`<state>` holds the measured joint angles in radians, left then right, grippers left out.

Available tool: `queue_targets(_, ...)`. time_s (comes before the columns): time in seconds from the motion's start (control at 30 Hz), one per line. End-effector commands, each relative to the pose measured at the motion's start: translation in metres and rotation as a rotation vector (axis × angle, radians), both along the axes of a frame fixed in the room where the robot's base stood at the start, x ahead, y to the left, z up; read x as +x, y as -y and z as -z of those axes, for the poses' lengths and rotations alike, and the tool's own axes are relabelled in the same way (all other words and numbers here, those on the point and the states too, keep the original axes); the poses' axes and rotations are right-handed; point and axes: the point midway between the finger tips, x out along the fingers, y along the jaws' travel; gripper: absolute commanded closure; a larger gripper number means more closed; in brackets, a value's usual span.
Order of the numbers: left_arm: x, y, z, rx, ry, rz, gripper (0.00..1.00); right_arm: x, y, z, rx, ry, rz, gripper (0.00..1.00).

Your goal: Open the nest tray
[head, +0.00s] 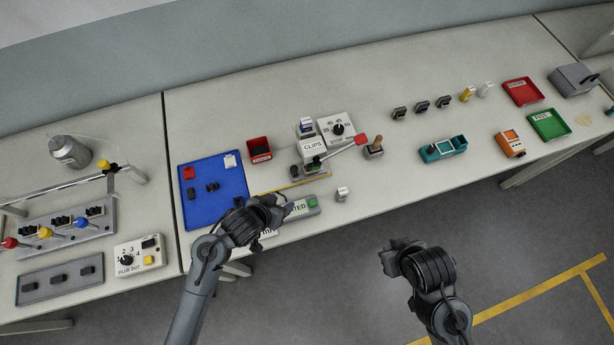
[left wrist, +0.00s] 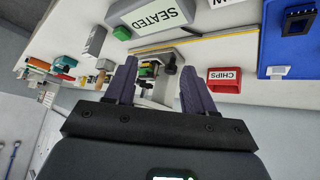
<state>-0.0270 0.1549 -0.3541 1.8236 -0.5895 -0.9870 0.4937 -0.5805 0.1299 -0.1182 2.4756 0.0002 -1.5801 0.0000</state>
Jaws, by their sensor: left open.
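My left gripper (head: 276,206) is above the front edge of the middle bench. In the left wrist view its two dark fingers (left wrist: 158,72) are spread with nothing between them. Beyond the fingers is a small grey fixture (left wrist: 150,88) with a green part and a dark knob; I take it to hold the nest tray. In the head view this fixture (head: 311,168) sits below the CLIPS box, beyond the gripper. I cannot tell how far the tray is out. My right gripper (head: 388,262) hangs over the floor, away from the bench; its fingers are unclear.
The SEATED box (head: 302,208) with a green button is close beside my left gripper. A blue mat (head: 205,208) lies left. A red CHIPS bin (head: 259,149), the CLIPS box (head: 313,146) and a red-handled lever (head: 345,148) stand around the fixture. Bench space right of it is partly clear.

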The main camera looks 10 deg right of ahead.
Motion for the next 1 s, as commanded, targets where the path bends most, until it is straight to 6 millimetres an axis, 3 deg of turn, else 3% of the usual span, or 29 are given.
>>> queue_targets(0.03,0.017,0.002,0.012,0.012,0.030,0.013,0.46,0.000,0.000,0.023,0.000,0.001,0.000,1.00)
queue_targets(0.1,0.035,0.003,0.007,0.019,0.067,0.020,0.46,0.000,0.000,0.033,0.001,0.001,0.000,1.00)
queue_targets(0.3,0.065,0.005,-0.011,0.022,0.138,0.022,0.46,0.000,-0.003,0.047,0.008,0.003,0.002,1.00)
queue_targets(0.43,0.073,0.008,-0.010,0.022,0.147,0.021,0.46,0.001,-0.004,0.049,0.014,0.005,0.004,1.00)
queue_targets(1.0,0.121,0.040,0.048,0.021,0.147,0.020,0.46,0.001,-0.004,0.066,0.013,0.006,0.005,1.00)
